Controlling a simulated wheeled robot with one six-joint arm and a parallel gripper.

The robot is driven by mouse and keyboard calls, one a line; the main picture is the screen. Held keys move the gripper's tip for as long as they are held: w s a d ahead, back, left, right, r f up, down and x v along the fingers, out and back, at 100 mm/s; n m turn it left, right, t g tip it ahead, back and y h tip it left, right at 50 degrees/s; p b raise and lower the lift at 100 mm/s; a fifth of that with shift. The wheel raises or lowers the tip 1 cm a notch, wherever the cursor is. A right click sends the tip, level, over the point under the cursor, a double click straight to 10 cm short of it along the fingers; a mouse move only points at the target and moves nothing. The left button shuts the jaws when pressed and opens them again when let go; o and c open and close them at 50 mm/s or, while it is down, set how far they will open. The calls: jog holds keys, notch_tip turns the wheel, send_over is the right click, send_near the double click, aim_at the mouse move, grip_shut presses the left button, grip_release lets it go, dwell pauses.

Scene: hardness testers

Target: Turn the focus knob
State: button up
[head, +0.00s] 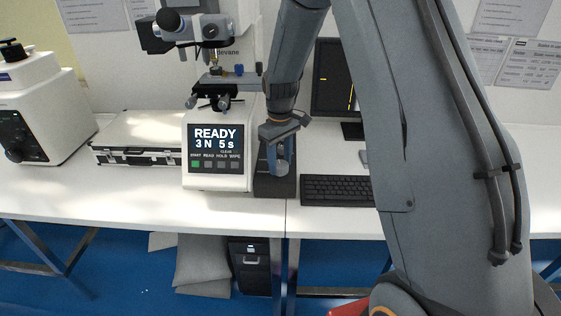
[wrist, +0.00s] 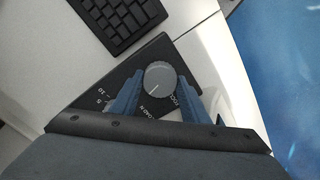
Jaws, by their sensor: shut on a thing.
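In the wrist view a round grey knob (wrist: 160,80) with a light pointer line stands on a black control box (wrist: 176,48). Lettering beginning "FOC" is printed beside it, partly hidden by a finger. "LOAD N" and the numbers 5 and 10 are printed to the left. My gripper (wrist: 159,88) has one blue finger on each side of the knob and is shut on it. In the head view my gripper (head: 283,163) reaches down over the control box (head: 262,187) and hides the knob. The hardness tester (head: 217,158) beside it shows "READY 3 N 5 s".
A black keyboard (head: 335,190) lies close to the right of the control box, with a monitor (head: 338,85) behind. A silver case (head: 138,140) and another white machine (head: 42,110) stand to the left. The white bench (head: 90,195) is clear along its front.

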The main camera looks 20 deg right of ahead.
aim_at(280, 164)
jog(key=m, duration=0.5)
jog(key=shift+m, duration=0.3)
jog(key=m, duration=0.5)
jog(key=shift+m, duration=0.4)
jog(key=o, duration=1.1)
jog(key=shift+c, duration=0.2)
jog(key=shift+r+b, duration=1.05)
jog(key=shift+r, duration=2.9)
